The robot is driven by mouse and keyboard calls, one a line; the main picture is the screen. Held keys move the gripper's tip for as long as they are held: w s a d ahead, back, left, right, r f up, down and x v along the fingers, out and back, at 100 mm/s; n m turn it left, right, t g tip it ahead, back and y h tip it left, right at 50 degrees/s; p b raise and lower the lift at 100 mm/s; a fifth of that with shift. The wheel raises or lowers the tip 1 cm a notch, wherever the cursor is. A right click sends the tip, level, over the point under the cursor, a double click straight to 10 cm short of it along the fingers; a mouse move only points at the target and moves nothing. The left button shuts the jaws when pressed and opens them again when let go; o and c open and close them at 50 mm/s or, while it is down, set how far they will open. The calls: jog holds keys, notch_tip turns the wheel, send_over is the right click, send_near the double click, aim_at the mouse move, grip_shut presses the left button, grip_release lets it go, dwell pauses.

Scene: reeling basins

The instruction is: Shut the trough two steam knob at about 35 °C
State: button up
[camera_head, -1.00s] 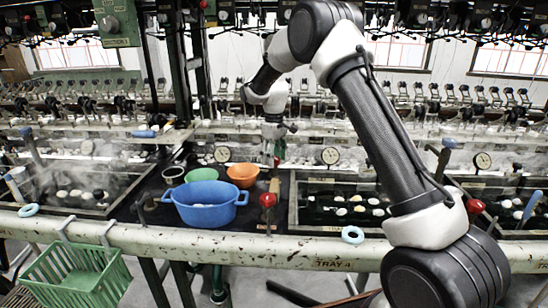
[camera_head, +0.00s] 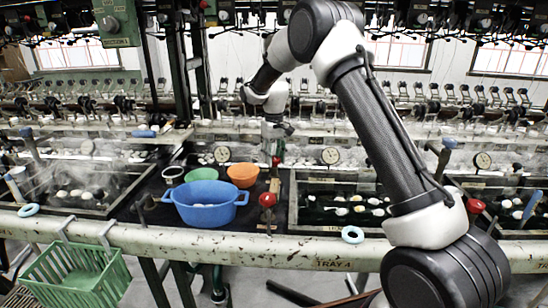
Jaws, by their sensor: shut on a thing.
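My gripper (camera_head: 277,150) is small and far off, at the back of the dark strip between two troughs. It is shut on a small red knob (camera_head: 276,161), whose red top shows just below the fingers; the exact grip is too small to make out. To its right lies a dark water trough (camera_head: 292,215) with several pale cocoons. A round dial gauge (camera_head: 331,156) stands behind that trough; its reading is too small to tell. Another red knob (camera_head: 267,200) stands upright nearer the front, apart from my gripper.
A blue tub (camera_head: 207,214), an orange bowl (camera_head: 242,182) and a green bowl (camera_head: 201,174) stand left of the knobs. A steaming trough (camera_head: 100,208) lies farther left. A green basket (camera_head: 75,285) hangs on the front rail (camera_head: 200,240). Another red knob (camera_head: 475,206) is at right.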

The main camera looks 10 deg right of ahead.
aim_at(274, 158)
jog(key=shift+m, duration=2.1)
jog(key=o, duration=1)
notch_tip(274, 158, up, 12)
